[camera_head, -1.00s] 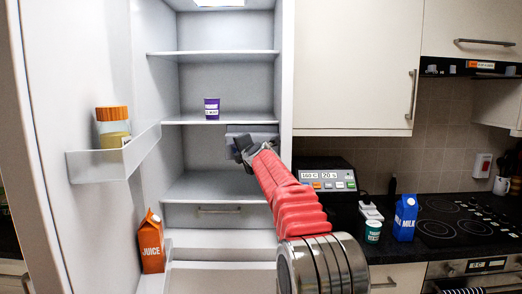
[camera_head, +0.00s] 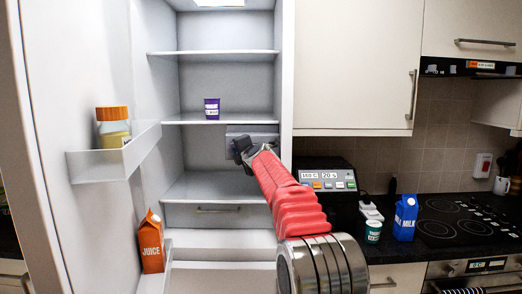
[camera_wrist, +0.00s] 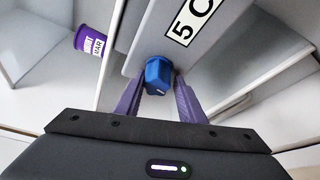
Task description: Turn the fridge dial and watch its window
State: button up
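The blue fridge dial (camera_wrist: 158,75) shows in the wrist view with a small white mark on it. My gripper (camera_wrist: 160,88) has one finger on each side of the dial, close against it, and looks shut on it. The dial sits on a grey box under the middle shelf, which also shows in the head view (camera_head: 262,131). Beside the dial, the window (camera_wrist: 188,22) reads "5 C", tilted, its far end cut off by the frame edge. In the head view my gripper (camera_head: 241,150) hides the dial.
A purple cup (camera_head: 212,108) stands on the shelf above the box, left of my gripper. The open door holds an orange-lidded jar (camera_head: 113,128) and a juice carton (camera_head: 151,243). A milk carton (camera_head: 405,218) stands on the counter at the right. The lower shelf (camera_head: 215,187) is bare.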

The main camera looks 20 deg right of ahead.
jog(key=shift+r, duration=0.15)
jog(key=s, duration=0.3)
jog(key=s+a, duration=0.1)
jog(key=s, duration=0.1)
jog(key=shift+s+a+r, duration=0.1)
jog(key=shift+s+a, duration=0.1)
jog(key=shift+s, duration=0.2)
dwell(0.6)
jog(key=shift+o, duration=0.6)
jog(key=shift+o, duration=0.9)
jog(key=shift+s, duration=0.1)
jog(key=s, duration=0.5)
jog(key=shift+s+d+r, duration=0.35)
jog(key=shift+s, duration=0.05)
